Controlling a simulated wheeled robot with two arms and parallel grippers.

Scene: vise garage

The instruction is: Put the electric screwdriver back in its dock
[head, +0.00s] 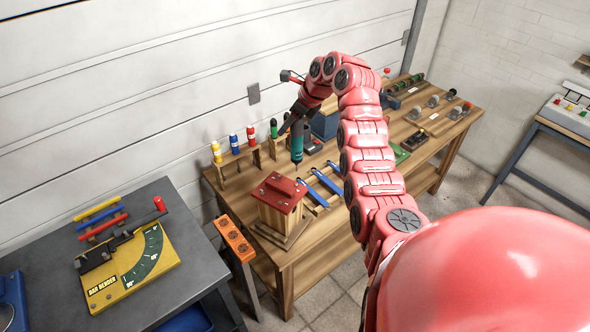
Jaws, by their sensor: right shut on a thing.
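The electric screwdriver (297,146) is teal and dark. It hangs roughly upright, tip down, over the back of the wooden workbench. My right gripper (298,118) is shut on its upper end; the fingers are small and partly hidden by the wrist. A dark block (313,146) stands just right of and behind the screwdriver. It may be the dock, but I cannot tell for sure. I cannot tell whether the tip touches the bench. My left gripper is not in view.
A wooden rack (238,158) with coloured-handled tools stands left of the screwdriver. My red arm hides part of the bench (309,247).

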